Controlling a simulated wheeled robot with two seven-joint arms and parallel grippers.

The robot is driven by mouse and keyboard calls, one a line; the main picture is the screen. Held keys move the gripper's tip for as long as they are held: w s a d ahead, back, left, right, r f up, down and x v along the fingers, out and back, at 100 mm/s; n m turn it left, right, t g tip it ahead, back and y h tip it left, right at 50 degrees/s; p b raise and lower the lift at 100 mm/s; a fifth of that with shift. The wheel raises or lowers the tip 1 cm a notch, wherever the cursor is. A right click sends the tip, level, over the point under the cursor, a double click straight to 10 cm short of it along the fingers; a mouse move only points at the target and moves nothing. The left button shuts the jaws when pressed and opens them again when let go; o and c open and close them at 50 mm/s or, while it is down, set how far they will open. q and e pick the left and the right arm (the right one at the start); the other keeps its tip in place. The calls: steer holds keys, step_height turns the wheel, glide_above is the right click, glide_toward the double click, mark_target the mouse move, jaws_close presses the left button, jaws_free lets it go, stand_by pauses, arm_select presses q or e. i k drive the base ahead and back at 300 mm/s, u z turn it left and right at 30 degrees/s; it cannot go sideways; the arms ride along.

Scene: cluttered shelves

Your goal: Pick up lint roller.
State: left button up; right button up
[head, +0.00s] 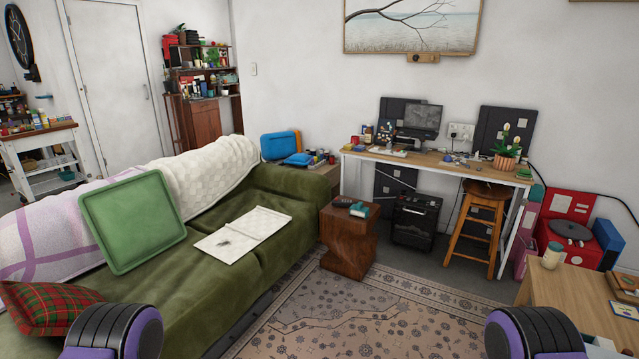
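I cannot pick out a lint roller for certain; the small objects are too tiny to tell apart. A small teal object (359,210) and a dark one lie on top of the wooden side table (348,240). A cream cylinder with a darker top (551,257) stands on the wooden table at the right edge. Only rounded black and purple parts of my two arms show at the bottom left and bottom right. Neither gripper is in view.
The patterned rug (385,315) ahead is clear.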

mark_target(358, 210)
steer(key=u, duration=0.05)
steer(key=i, duration=2.95)
steer(key=z, duration=0.75)
steer(key=i, duration=0.9)
steer(key=z, duration=0.2)
